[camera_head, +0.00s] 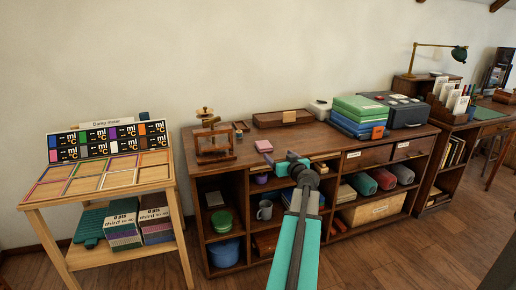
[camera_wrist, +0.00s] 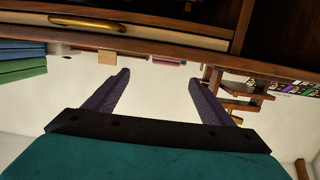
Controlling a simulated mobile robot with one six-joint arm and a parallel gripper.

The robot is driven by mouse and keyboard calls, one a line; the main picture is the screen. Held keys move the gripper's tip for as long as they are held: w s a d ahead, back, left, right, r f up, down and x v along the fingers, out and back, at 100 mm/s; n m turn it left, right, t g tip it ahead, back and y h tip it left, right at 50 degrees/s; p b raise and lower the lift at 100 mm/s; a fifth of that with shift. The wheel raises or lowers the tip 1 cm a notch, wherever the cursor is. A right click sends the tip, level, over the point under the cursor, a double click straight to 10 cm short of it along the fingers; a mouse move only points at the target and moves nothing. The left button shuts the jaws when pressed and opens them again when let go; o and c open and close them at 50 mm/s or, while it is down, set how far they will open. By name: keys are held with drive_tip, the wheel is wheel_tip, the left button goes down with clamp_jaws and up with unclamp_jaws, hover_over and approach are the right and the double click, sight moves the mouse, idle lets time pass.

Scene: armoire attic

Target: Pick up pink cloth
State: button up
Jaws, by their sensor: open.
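A small pink cloth (camera_head: 263,146), folded into a flat block, lies on the top of the dark wooden cabinet (camera_head: 345,144), near its front edge. In the wrist view, which is upside down, a thin pink sliver (camera_wrist: 168,63) shows at the cabinet's edge beyond the fingers; it looks like the cloth. My gripper (camera_head: 284,163) is in front of the cabinet, to the right of the cloth and apart from it. In the wrist view my gripper (camera_wrist: 158,80) has its two fingers spread wide with nothing between them.
A wooden press (camera_head: 213,143) stands left of the cloth. A flat wooden box (camera_head: 282,118) lies behind it. Green and blue boxes (camera_head: 359,115) are stacked to the right. A slanted stand with colour cards (camera_head: 107,170) is at the left. The cabinet top around the cloth is clear.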

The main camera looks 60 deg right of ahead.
sight(267, 148)
drive_tip(key=shift+w+a+x, duration=0.1)
drive_tip(key=shift+a+x, duration=0.05)
drive_tip(key=shift+x, duration=2.05)
drive_tip(key=shift+w+a+x, duration=0.1)
drive_tip(key=shift+a+x, duration=0.05)
drive_tip(key=shift+x, duration=2.1)
drive_tip(key=shift+x, duration=2.6)
drive_tip(key=shift+a, duration=0.1)
drive_tip(key=c, duration=1.1)
